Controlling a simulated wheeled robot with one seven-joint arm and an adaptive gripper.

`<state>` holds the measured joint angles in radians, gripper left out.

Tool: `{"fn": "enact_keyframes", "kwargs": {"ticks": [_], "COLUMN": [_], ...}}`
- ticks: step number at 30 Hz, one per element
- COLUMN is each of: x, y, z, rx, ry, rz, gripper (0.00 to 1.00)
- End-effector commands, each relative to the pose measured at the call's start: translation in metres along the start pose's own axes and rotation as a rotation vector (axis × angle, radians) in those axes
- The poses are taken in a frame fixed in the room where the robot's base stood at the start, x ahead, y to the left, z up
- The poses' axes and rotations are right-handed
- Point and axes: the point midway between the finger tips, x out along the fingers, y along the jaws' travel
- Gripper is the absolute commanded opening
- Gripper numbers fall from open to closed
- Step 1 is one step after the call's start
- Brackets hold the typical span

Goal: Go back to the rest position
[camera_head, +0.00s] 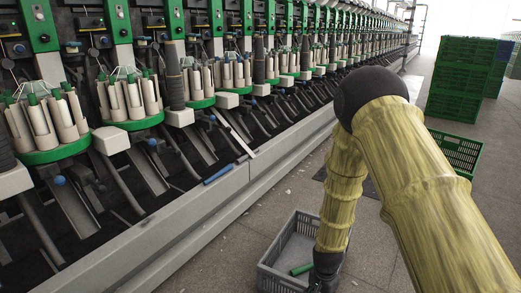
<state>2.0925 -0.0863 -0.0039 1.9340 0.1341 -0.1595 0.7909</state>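My arm, in a yellowish cover, comes in from the right, bends at a black joint and hangs down to the grey crate. My gripper (323,282) is a dark shape at the bottom edge, over the crate's right side. Its fingers are cut off or too dark to show, so I cannot tell whether it is open or holds anything. The grey crate (268,269) stands on the floor beside the machine, its lower part outside the picture. A green tube (301,269) lies inside it, just left of my gripper.
The cone winder (150,225) runs along the left into the distance, with round green bobbin holders (55,151). A blue tube (218,174) lies on its front ledge. Green crates (458,78) are stacked at the back right; another green crate (457,151) stands nearer. Floor between is mostly clear.

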Motion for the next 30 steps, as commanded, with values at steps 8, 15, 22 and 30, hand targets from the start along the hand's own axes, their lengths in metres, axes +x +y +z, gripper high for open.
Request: {"fn": "enact_keyframes", "kwargs": {"ticks": [8, 15, 22, 30], "x": [0.058, 0.066, 0.057, 0.032], "y": [0.125, 0.209, 0.257, 0.278], "z": [0.081, 0.144, 0.184, 0.204], "rx": [-0.33, -0.582, -0.732, -0.815], "ry": [-0.009, -0.014, -0.017, -0.014], "rz": [0.013, -0.002, -0.018, -0.031], "gripper": [0.49, 0.49, 0.49, 0.49]}}
